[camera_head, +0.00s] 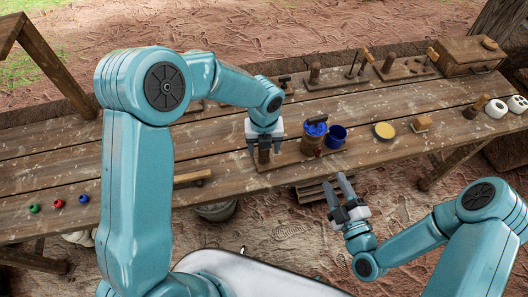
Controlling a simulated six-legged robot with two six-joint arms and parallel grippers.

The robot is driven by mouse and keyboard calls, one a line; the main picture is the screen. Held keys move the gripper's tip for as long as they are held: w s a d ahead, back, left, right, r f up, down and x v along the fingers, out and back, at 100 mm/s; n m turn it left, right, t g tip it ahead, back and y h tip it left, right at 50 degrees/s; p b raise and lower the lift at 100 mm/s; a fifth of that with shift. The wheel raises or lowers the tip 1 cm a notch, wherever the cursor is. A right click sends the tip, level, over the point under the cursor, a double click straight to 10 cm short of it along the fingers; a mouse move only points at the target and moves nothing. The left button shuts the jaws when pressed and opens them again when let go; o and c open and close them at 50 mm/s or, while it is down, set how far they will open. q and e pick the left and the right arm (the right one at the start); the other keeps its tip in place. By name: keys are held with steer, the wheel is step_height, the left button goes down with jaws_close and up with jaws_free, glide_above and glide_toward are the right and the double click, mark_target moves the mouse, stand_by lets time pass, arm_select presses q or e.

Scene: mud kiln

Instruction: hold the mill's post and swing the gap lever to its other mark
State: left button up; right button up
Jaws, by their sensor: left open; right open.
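The mill (314,139) stands on the table, with a blue upper part, a brown lower body and a dark handle on top. It is on a wooden base board (288,159) near the front edge. A short wooden post (264,156) rises at the board's left end. My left gripper (266,149) is open and points down over this post, with one finger on each side; I cannot tell whether they touch it. A small red spot (318,153) shows low on the mill; I cannot make out the gap lever or its marks. My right gripper (335,182) is open and empty, in front of the table edge.
A blue cup (337,138) stands close to the mill's right. Further right are a yellow disc (384,131), a wooden block (420,124) and white jars (496,108). Small coloured balls (59,204) lie at left. Wooden fixtures (404,68) line the back.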

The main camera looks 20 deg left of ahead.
arm_select(q)
steer(key=shift+f, duration=2.15)
jaws_close()
